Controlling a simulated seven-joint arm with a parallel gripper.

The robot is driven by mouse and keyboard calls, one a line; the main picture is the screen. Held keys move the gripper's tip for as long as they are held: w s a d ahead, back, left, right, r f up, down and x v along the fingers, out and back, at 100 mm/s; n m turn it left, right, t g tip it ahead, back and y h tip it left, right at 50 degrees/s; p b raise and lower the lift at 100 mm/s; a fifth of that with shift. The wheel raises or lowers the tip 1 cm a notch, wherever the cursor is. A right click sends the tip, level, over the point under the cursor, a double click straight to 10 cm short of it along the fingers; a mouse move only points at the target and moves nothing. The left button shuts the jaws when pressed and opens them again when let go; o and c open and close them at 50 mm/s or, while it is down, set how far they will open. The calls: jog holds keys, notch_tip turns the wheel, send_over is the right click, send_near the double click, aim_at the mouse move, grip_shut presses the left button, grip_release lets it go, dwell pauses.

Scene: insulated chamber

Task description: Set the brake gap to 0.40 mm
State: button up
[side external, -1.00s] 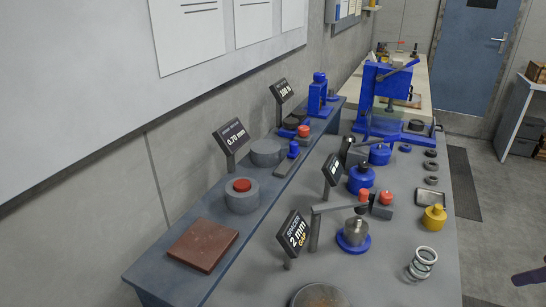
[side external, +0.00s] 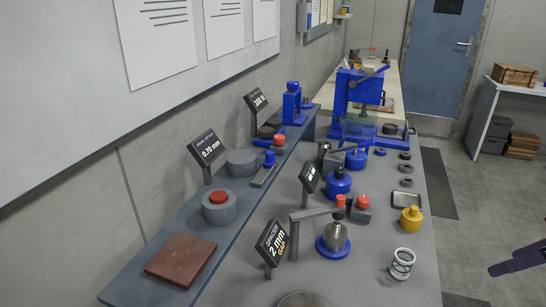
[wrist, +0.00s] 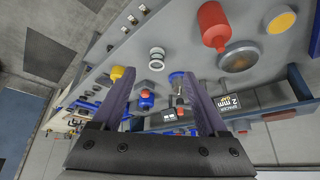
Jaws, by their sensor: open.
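A black display (side external: 207,150) reading 0.70 mm stands on the raised shelf; its small heading is too blurred to read surely. In front of it, a grey cylinder (side external: 226,213) carries a red round cap (side external: 219,197). A sign reading "SPACER 2 mm GAP" (side external: 272,243) stands lower, beside a metal fixture on a blue base (side external: 333,247); the sign also shows in the wrist view (wrist: 228,102). My gripper shows partly at the right edge of the side view (side external: 518,262). In the wrist view my gripper (wrist: 158,80) is open and empty, apart from the bench objects.
A blue press (side external: 357,105) stands at the bench's far end. A white spring-like coil (side external: 402,263) and a yellow weight (side external: 411,219) sit near the right edge. A brown plate (side external: 181,257) lies on the shelf.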

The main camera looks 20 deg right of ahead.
jog(key=w+r+m+t, duration=0.2)
jog(key=w+r, duration=0.1)
jog(key=w, duration=0.1)
jog(key=w+r+m+t, duration=0.2)
jog(key=w+r, duration=0.1)
jog(key=w, duration=0.1)
jog(key=w+r+m+t, duration=0.3)
jog(key=w, duration=0.2)
jog(key=shift+a+r, duration=0.2)
jog(key=shift+a, duration=0.15)
grip_shut()
jog(key=w+a+r+m+t+y, duration=0.15)
jog(key=w+r+m+t, duration=0.35)
jog(key=w, duration=0.5)
jog(key=m+y, duration=0.2)
jog(key=m, duration=0.2)
send_near(270, 158)
jog(key=s+d, duration=0.5)
jog(key=s, duration=0.5)
jog(key=w+a, duration=0.1)
jog(key=w, duration=0.9)
jog(key=w+a, duration=0.2)
jog(key=w, duration=0.7)
jog(key=shift+w+a+r, duration=0.15)
jog(key=shift+w+a, duration=0.15)
jog(key=shift+w, duration=0.05)
